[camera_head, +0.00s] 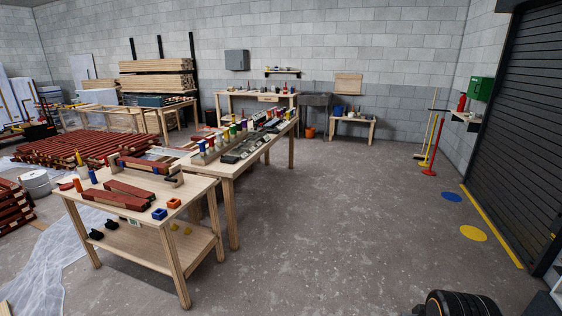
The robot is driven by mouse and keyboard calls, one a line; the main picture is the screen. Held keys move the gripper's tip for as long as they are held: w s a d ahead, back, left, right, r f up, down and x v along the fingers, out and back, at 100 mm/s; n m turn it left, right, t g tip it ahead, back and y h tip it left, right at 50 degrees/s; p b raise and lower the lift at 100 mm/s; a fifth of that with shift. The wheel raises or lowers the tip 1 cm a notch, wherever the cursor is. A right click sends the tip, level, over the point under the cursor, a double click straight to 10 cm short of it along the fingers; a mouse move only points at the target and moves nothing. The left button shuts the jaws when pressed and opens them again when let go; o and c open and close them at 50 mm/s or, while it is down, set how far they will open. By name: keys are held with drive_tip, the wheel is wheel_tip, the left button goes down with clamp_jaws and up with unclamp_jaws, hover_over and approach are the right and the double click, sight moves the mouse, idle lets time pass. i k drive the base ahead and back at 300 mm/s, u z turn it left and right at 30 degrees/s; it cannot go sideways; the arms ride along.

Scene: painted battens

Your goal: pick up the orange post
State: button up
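An orange post (77,185), small and upright, stands at the left end of the near wooden table (178,222). A blue post (93,176) stands close to its right. A low orange square piece (173,203) and a blue one (159,213) lie at the table's right front corner. My gripper is not in view; a dark rounded part at the bottom right edge looks like part of my arm, and its fingers do not show.
Red battens (118,197) lie on the near table. A longer table (240,158) with several small coloured pieces stands behind it. Stacked red battens (80,147) and plastic sheeting (45,250) are at left. Open concrete floor (330,220) fills the middle and right.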

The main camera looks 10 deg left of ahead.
sight(77, 184)
drive_tip(key=i, duration=0.7)
drive_tip(key=u, duration=3.15)
drive_tip(key=i, duration=2.35)
drive_tip(key=z, duration=1.35)
